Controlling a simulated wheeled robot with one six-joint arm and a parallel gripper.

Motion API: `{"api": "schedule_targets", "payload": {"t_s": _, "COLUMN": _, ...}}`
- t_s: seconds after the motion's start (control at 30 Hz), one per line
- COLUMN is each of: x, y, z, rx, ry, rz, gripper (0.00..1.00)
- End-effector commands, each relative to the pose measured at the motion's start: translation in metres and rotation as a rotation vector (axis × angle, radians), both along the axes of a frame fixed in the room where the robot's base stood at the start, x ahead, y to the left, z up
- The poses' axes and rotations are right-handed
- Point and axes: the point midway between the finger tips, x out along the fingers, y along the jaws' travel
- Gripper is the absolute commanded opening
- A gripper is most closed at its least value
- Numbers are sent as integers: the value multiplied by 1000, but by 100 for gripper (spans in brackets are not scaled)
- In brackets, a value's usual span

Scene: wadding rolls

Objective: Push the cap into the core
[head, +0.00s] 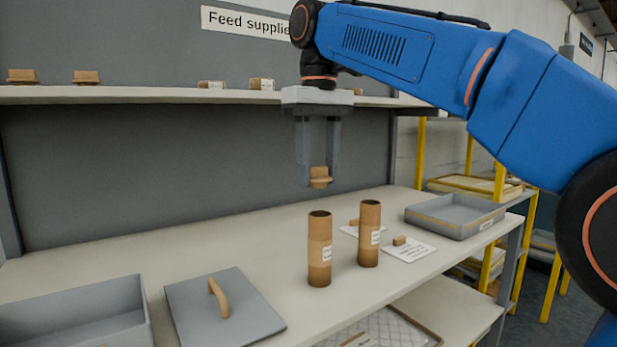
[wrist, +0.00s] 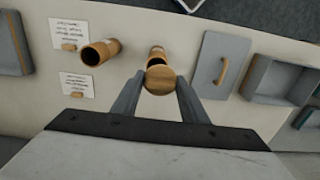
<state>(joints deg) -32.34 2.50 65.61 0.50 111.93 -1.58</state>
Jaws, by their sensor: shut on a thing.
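My gripper (head: 318,170) is shut on a wooden cap (head: 320,178), which hangs at the fingertips. In the wrist view the cap (wrist: 160,80) shows as a round disc between the fingers. Two brown cardboard cores stand upright on the table: a left core (head: 319,262) and a right core (head: 369,245), each with a white label. In the head view the cap is above the tops of the cores and apart from them. In the wrist view the cap partly covers the left core (wrist: 156,53); the right core (wrist: 95,54) shows its open dark mouth.
A grey lid (head: 250,316) with a wooden handle lies left of the cores, beside an open grey bin (head: 75,313). A grey tray (head: 456,227) stands at the right. Small wooden blocks lie on white cards (head: 410,252). A shelf (head: 150,95) runs behind.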

Motion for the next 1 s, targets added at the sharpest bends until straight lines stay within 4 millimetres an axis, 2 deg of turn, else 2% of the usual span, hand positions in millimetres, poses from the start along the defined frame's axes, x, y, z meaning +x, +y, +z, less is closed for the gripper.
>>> {"api": "schedule_targets", "payload": {"t_s": 0.17, "x": 1, "y": -2, "z": -2, "rx": 0, "ry": 0, "rz": -3, "gripper": 19}}
{"api": "schedule_targets", "payload": {"t_s": 0.7, "x": 1, "y": -2, "z": -46, "rx": 0, "ry": 0, "rz": -2, "gripper": 19}}
{"api": "schedule_targets", "payload": {"t_s": 1.0, "x": 1, "y": -2, "z": -56, "rx": 1, "ry": -1, "rz": -2, "gripper": 19}}
